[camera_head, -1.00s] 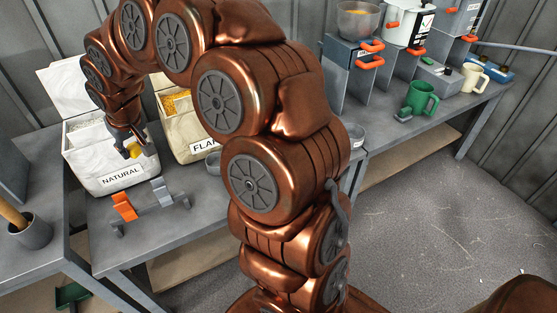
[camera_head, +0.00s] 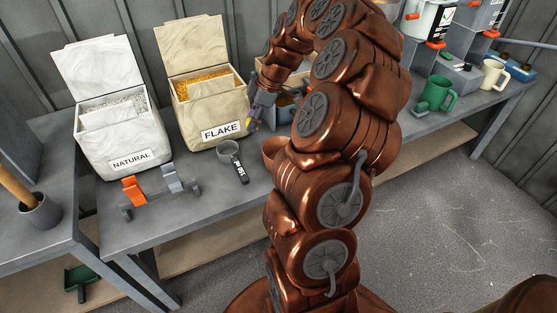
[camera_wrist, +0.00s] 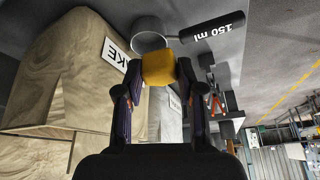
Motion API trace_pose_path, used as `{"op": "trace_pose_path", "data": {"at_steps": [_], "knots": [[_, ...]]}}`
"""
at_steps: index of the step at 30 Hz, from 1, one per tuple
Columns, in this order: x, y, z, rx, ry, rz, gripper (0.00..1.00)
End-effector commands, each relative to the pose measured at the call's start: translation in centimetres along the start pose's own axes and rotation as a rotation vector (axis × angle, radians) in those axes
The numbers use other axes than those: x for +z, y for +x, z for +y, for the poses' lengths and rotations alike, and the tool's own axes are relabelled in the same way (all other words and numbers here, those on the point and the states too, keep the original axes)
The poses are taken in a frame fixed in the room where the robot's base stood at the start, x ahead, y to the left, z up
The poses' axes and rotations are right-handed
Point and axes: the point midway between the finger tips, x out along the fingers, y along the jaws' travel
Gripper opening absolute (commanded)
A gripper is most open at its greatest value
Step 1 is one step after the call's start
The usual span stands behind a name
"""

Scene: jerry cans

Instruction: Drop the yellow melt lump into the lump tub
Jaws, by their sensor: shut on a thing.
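My gripper (camera_head: 257,112) is shut on the yellow melt lump (camera_wrist: 158,70), a rounded block held between the two fingertips (camera_wrist: 159,80) in the wrist view. In the head view the lump is small and partly hidden by the fingers. The gripper is just right of the FLAKE box (camera_head: 215,112), in front of the back wall. I cannot make out the lump tub for sure; my arm covers much of the bench to the right.
The white NATURAL box (camera_head: 120,130) stands left of the FLAKE box. A grey 150 ml scoop (camera_head: 229,150) lies in front, also in the wrist view (camera_wrist: 212,35). An orange and grey clip rack (camera_head: 160,195) is near the front edge. A green mug (camera_head: 436,93) stands far right.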

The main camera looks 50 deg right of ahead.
Motion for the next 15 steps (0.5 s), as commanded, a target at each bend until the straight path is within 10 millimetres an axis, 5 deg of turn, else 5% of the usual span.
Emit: {"op": "trace_pose_path", "data": {"at_steps": [6, 15], "knots": [[6.1, -1.2, 0.3, -0.065, -0.159, -0.003, 0.2], [8.8, -1.9, -0.1, -0.102, -0.254, -0.002, 0.2]]}}
